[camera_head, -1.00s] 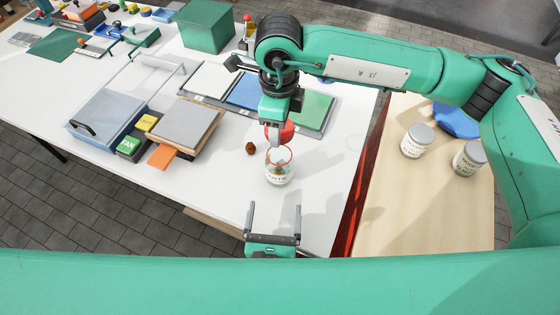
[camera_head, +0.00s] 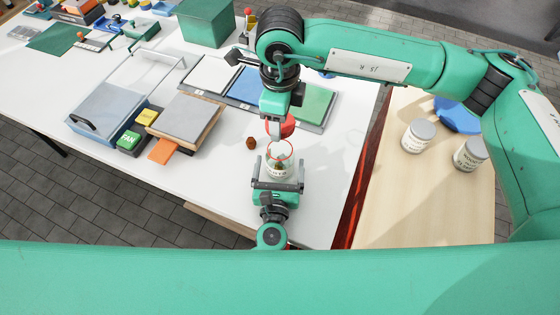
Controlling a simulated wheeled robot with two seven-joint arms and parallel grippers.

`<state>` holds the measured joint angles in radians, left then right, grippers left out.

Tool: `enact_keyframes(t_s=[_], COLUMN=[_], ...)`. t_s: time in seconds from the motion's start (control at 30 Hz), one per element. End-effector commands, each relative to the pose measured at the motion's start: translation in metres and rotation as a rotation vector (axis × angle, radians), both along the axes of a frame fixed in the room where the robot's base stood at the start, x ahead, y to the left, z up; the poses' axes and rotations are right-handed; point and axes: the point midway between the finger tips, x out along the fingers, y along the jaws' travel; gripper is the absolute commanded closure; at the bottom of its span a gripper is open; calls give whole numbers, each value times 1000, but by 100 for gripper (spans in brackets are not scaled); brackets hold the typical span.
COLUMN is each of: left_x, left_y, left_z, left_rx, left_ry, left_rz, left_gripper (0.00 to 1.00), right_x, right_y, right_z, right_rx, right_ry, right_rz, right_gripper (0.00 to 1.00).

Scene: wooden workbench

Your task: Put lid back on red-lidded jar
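A clear glass jar (camera_head: 276,170) with a red rim and a pale label stands on the white table, its top open. My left gripper (camera_head: 279,172) reaches in from the front, with one finger on each side of the jar. The fingers look open, and I cannot tell whether they touch the glass. My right gripper (camera_head: 275,128) points down just behind the jar. It is shut on the red lid (camera_head: 287,127), which it holds tilted behind and above the jar's rim. The fingertips partly cover the lid.
A small brown piece (camera_head: 251,143) lies left of the jar. Coloured panels (camera_head: 315,105) lie behind, and a grey-topped block (camera_head: 187,125) is at left. Two grey-lidded jars (camera_head: 418,136) and a blue object (camera_head: 456,115) stand on the wooden surface at right. White table right of the jar is clear.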

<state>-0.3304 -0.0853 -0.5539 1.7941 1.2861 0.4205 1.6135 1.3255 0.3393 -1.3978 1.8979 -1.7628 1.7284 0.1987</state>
Motion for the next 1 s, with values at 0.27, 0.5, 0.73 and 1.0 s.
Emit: enact_keyframes(t_s=[0.27,0.5,0.73,1.0], left_x=[6,6,6,6], left_y=[0,0,0,0], left_z=[0,0,0,0], left_rx=[0,0,0,0], left_ry=[0,0,0,0], left_rz=[-1,0,0,0], left_gripper=[10,31,77,77], right_x=[0,0,0,0], right_y=[0,0,0,0], right_z=[0,0,0,-21], right_rx=[0,0,0,-1], right_ry=[0,0,0,2], right_rz=[0,0,0,-1], right_gripper=[65,65,65,65])
